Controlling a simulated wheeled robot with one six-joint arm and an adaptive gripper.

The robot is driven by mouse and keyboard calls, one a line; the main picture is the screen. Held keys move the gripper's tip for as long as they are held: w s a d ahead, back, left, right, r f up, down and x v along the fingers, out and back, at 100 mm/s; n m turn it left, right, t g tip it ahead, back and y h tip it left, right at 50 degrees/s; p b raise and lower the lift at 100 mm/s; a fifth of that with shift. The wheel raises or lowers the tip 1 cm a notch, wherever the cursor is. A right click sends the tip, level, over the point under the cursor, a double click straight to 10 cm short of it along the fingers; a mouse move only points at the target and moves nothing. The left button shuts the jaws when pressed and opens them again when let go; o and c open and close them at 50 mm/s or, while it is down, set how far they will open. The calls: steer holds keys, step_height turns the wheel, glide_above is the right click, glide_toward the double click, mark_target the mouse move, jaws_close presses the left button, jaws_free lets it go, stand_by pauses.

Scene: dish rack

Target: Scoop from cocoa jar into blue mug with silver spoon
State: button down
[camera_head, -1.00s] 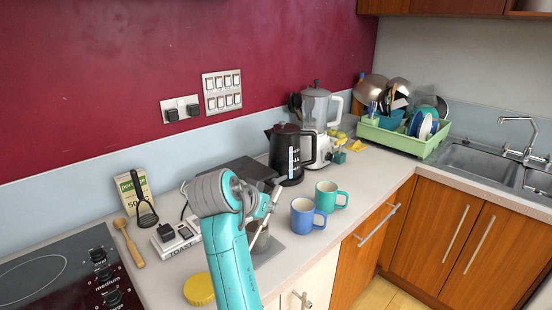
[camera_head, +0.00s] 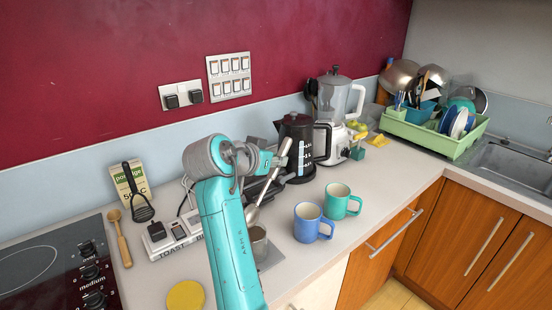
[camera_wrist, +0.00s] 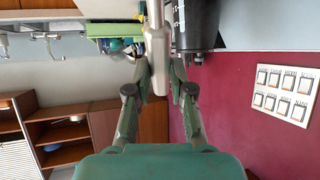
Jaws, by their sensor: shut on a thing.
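My gripper (camera_head: 276,162) is shut on the silver spoon (camera_head: 264,192) by its upper handle. The spoon is tilted, its bowl end low and to the left, just above the mouth of the cocoa jar (camera_head: 259,242). I cannot tell whether the bowl holds cocoa. The jar is open and partly hidden behind my arm. The blue mug (camera_head: 306,228) stands upright to the right of the jar. In the wrist view, the spoon handle (camera_wrist: 155,48) runs between my fingertips (camera_wrist: 160,72); its bowl is not seen there.
A teal mug (camera_head: 338,201) stands close behind the blue mug. A yellow lid (camera_head: 185,296) lies left of my arm. A black kettle (camera_head: 297,150) and a blender (camera_head: 335,115) stand behind. A toaster (camera_head: 175,238) is at left. The counter right of the mugs is clear.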

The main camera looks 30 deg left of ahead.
mark_target(267, 188)
steer(key=shift+s+f, duration=0.1)
steer(key=f, duration=0.5)
steer(key=s+f, duration=0.1)
steer(key=f, duration=0.1)
steer(key=shift+f, duration=0.2)
step_height(267, 188, up, 5)
steer(key=shift+w+r, duration=0.1)
steer(key=shift+w, duration=0.05)
steer(key=shift+w+r+g, duration=0.15)
steer(key=shift+w+g, duration=0.15)
steer(key=shift+w+f+g, duration=0.95)
steer(key=shift+w+g, duration=0.15)
steer(key=shift+g, duration=0.35)
steer(key=shift+w+f+g, duration=0.95)
steer(key=shift+w+g, duration=0.15)
steer(key=shift+g, duration=0.35)
steer(key=shift+d, duration=0.1)
